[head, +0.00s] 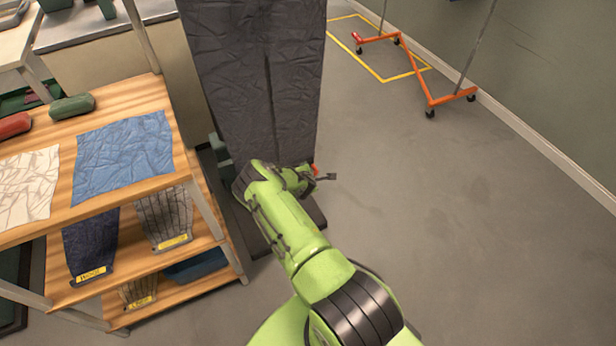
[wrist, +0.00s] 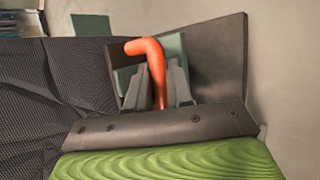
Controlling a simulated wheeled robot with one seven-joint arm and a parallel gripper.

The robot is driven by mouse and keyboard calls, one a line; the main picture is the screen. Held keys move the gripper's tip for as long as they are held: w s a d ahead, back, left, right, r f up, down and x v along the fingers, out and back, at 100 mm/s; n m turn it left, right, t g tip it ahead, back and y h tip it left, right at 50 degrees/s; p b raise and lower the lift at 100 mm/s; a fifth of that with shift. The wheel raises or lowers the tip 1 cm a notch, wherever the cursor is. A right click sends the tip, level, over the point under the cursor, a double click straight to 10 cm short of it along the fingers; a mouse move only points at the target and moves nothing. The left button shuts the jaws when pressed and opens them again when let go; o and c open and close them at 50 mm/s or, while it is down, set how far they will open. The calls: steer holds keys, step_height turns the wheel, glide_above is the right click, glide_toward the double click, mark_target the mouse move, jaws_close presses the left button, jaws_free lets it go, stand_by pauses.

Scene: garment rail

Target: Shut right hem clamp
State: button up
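A dark grey garment (head: 258,80) hangs down in the head view, with its lower edge near my gripper (head: 310,178). In the wrist view its dark cloth (wrist: 50,90) fills the left side. The hem clamp shows an orange lever (wrist: 152,52), bent to the left at its top, in front of a grey-green plate (wrist: 172,50). A bit of orange (head: 315,169) also shows beside my gripper in the head view. My gripper (wrist: 163,82) has its two grey fingers close together on either side of the lever. The clamp's jaws are hidden.
A wooden shelf unit (head: 190,130) stands at the left with a blue cloth (head: 122,157) and a white cloth (head: 28,185) on top. An orange wheeled rack base (head: 415,70) stands at the back right. The floor to the right is clear.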

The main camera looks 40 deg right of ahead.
steer(key=shift+o, duration=0.4)
steer(key=shift+w+d+r, duration=0.1)
steer(key=shift+w, duration=0.05)
steer(key=shift+s+a+r+p, duration=0.2)
steer(key=shift+r+p, duration=0.1)
steer(key=shift+r, duration=0.05)
steer(key=p+v, duration=0.5)
steer(key=v, duration=1)
steer(key=shift+f, duration=0.2)
steer(key=shift+s, duration=0.15)
